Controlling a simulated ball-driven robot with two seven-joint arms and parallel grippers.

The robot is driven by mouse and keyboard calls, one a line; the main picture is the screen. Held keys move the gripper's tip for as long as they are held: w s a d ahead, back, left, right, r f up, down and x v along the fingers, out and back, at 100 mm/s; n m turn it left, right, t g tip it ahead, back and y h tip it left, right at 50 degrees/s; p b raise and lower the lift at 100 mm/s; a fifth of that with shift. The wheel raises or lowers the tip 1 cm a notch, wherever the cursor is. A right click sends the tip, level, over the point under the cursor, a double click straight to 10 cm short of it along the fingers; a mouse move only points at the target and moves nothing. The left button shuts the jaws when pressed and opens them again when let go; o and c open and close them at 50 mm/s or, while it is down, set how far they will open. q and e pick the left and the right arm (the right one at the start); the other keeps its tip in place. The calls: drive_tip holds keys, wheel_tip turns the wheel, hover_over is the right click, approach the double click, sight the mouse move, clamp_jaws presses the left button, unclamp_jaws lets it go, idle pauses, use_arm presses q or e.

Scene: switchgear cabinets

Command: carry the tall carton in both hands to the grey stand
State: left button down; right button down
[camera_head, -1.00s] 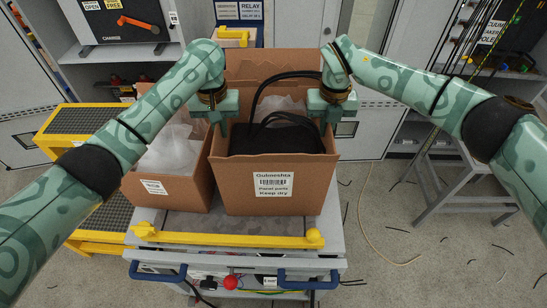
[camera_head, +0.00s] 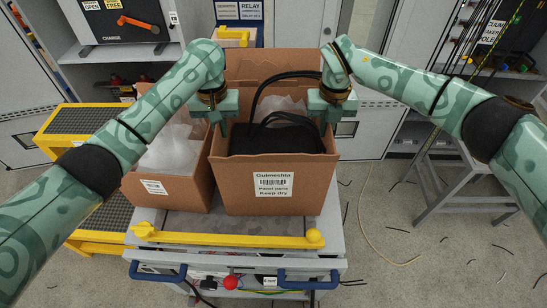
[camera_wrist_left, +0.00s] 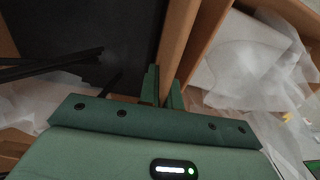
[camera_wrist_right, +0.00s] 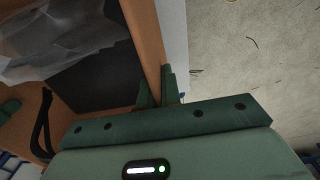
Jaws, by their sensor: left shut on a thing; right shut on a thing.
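The tall carton (camera_head: 235,190) is brown, open-topped and upright, with a white label on its front. It appears to stand on the grey cart top (camera_head: 190,222); I cannot tell if there is a gap beneath. It holds a black item with cables and clear wrap. My left gripper (camera_head: 222,128) is shut on its left wall, which also shows in the left wrist view (camera_wrist_left: 177,45). My right gripper (camera_head: 325,128) is shut on its right wall, seen between the fingers in the right wrist view (camera_wrist_right: 143,35). A grey stand (camera_head: 450,168) is at the right, partly behind my right arm.
A smaller open carton (camera_head: 180,192) with clear wrap is close against the left side. A yellow bar (camera_head: 230,239) crosses the cart's front. A yellow step (camera_head: 75,120) stands left. Cable scraps and a long cable (camera_head: 372,230) lie on the right floor.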

use_arm(q)
drive_tip(key=shift+w+r, duration=0.15)
drive_tip(key=shift+r, duration=0.05)
use_arm(e)
drive_tip(key=shift+w+r, duration=0.15)
